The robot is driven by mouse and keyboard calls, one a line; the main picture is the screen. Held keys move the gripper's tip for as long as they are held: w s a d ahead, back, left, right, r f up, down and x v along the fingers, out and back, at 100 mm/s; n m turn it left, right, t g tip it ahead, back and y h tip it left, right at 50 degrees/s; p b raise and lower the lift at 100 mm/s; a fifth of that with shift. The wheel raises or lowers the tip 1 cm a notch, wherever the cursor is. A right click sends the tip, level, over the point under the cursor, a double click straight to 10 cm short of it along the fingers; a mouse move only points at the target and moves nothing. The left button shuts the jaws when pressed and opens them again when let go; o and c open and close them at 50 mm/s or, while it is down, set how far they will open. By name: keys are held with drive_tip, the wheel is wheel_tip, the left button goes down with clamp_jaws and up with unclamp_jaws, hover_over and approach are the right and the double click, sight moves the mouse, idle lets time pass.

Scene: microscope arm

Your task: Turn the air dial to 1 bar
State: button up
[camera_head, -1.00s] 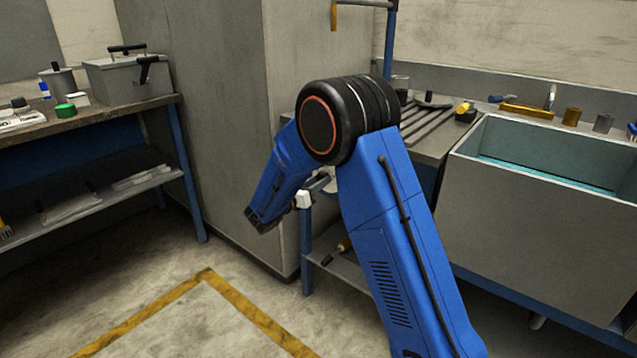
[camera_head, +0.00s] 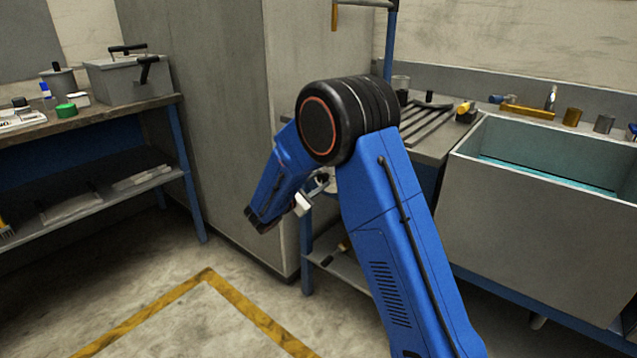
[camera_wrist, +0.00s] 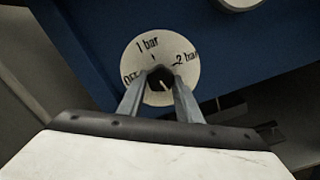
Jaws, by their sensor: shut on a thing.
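The air dial (camera_wrist: 181,58) shows in the wrist view as a white round face on a blue panel. It is marked OFF at the left, 1 bar at the top and 2 bar at the right. A small dark knob (camera_wrist: 159,83) sits at its centre. My gripper (camera_wrist: 158,76) is shut on this knob, one finger at each side. A short pale line shows on the knob near its lower right; I cannot tell for certain which mark the knob points to.
In the head view a grey sink (camera_head: 545,215) stands at the right. A workbench (camera_head: 100,118) with several items stands at the left. A tall grey cabinet (camera_head: 215,120) is behind my arm. The floor at the front left is clear.

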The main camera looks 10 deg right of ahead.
drive_tip(key=m, duration=0.6)
drive_tip(key=shift+m, duration=0.4)
idle(0.3)
drive_tip(key=o, duration=1)
drive_tip(key=shift+a, duration=0.1)
drive_tip(key=shift+o, duration=0.2)
drive_tip(key=v, duration=1.7)
drive_tip(key=shift+s, duration=0.2)
drive_tip(key=shift+a, duration=0.1)
